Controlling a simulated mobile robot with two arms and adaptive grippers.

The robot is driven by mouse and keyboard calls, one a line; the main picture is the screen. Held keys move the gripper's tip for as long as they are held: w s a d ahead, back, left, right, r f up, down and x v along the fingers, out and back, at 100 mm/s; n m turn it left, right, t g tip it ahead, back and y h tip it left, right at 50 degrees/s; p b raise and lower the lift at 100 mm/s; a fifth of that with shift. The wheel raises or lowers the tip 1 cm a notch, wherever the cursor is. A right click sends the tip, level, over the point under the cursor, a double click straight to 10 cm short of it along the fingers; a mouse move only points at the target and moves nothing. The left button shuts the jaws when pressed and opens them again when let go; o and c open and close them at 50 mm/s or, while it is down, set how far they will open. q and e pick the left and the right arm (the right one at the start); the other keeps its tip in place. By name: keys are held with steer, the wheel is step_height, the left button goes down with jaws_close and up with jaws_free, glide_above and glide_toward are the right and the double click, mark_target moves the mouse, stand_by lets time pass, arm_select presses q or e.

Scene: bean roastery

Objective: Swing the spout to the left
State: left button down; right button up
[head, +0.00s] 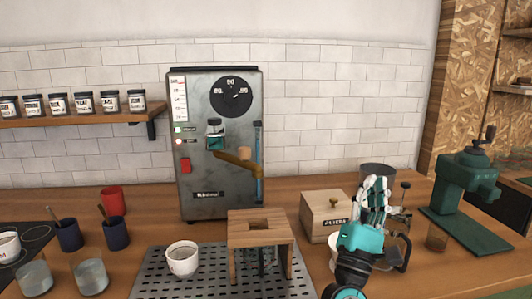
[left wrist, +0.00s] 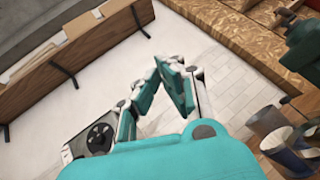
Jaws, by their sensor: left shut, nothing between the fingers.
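The grey roasting machine (head: 218,100) stands against the tiled wall. Its brass-coloured spout (head: 238,161) sticks out from the front and slants down to the right, with a small wooden knob (head: 244,152) by it. My right gripper is in neither view.
A wooden stand (head: 260,229) and a white cup (head: 183,258) are on the perforated tray (head: 150,275) before the machine. A wooden box (head: 322,212) and a glass carafe (head: 398,245) stand near my left gripper. A green grinder (head: 466,190) stands at right.

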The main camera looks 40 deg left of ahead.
arm_select(q)
steer(key=s+a+r+m+g+y, duration=0.1)
steer(key=a+m+g+y, duration=0.4)
steer(key=m+g, duration=0.7)
steer(key=a+r+m+g+y, duration=0.2)
steer(key=a+m+g+y, duration=0.4)
steer(key=m+g, duration=0.6)
steer(key=shift+s+a+m, duration=0.4)
steer(key=shift+a+m, duration=0.5)
steer(key=shift+m, duration=2.9)
steer(key=shift+r, duration=0.1)
